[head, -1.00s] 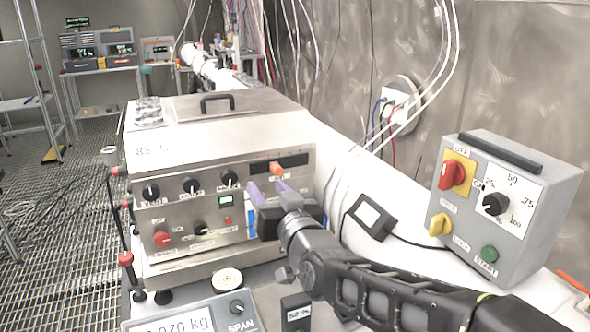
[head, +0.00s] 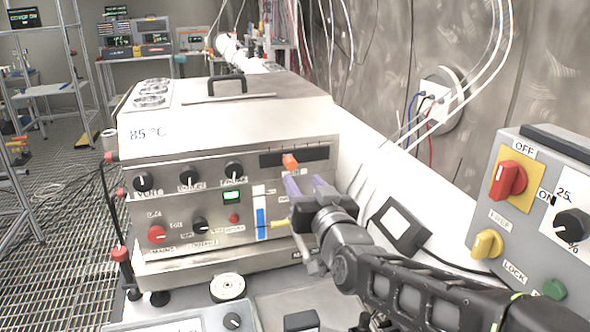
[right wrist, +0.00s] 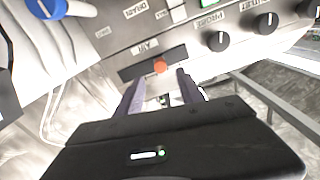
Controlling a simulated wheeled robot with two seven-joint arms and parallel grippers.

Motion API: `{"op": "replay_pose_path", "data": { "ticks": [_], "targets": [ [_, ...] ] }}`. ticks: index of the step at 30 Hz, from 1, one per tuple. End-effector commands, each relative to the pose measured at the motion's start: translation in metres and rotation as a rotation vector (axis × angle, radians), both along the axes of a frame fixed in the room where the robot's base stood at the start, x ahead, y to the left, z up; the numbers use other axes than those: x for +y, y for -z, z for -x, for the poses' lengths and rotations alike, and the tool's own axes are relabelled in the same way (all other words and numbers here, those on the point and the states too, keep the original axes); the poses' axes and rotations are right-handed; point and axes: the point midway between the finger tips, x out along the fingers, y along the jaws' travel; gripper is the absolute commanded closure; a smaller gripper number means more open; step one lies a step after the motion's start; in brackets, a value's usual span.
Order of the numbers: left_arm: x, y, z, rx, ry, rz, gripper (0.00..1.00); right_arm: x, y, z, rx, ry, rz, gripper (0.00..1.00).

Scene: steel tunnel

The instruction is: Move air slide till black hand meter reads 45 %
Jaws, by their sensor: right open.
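The air slide's orange knob (head: 290,163) sits in a dark slot on the steel box's front panel, left of the slot's middle in the head view. My right gripper (head: 305,181) is open, its purple fingers just below and in front of the knob. In the right wrist view the knob (right wrist: 160,66) shows just beyond the gap between the fingertips (right wrist: 158,79), under the label AIR; nothing is held. The black hand meter (head: 300,321) lies at the bottom edge, mostly cut off, its reading not visible. My left gripper is not in view.
Several black dials (head: 190,176) and a red knob (head: 156,234) share the panel. A blue vertical strip (head: 261,218) lies left of my gripper. A grey switch box (head: 535,215) stands at right. A round white disc (head: 228,287) lies in front.

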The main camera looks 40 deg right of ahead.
Motion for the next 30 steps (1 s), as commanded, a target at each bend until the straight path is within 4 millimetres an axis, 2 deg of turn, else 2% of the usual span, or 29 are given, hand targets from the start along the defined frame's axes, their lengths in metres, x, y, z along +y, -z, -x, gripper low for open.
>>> {"op": "replay_pose_path", "data": {
  "ticks": [9,15,25,30],
  "targets": [
    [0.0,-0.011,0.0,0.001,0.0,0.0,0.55,-0.014,0.0,-0.042,0.003,0.0,-0.001,0.55],
    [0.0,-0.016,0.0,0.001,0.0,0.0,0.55,-0.021,0.0,-0.062,0.002,0.0,-0.001,0.55],
    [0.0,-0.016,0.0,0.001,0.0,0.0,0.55,-0.022,0.0,-0.065,0.0,0.0,0.0,0.55],
    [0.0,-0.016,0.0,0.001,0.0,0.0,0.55,-0.022,0.0,-0.065,0.0,0.0,0.0,0.68]
  ]
}}
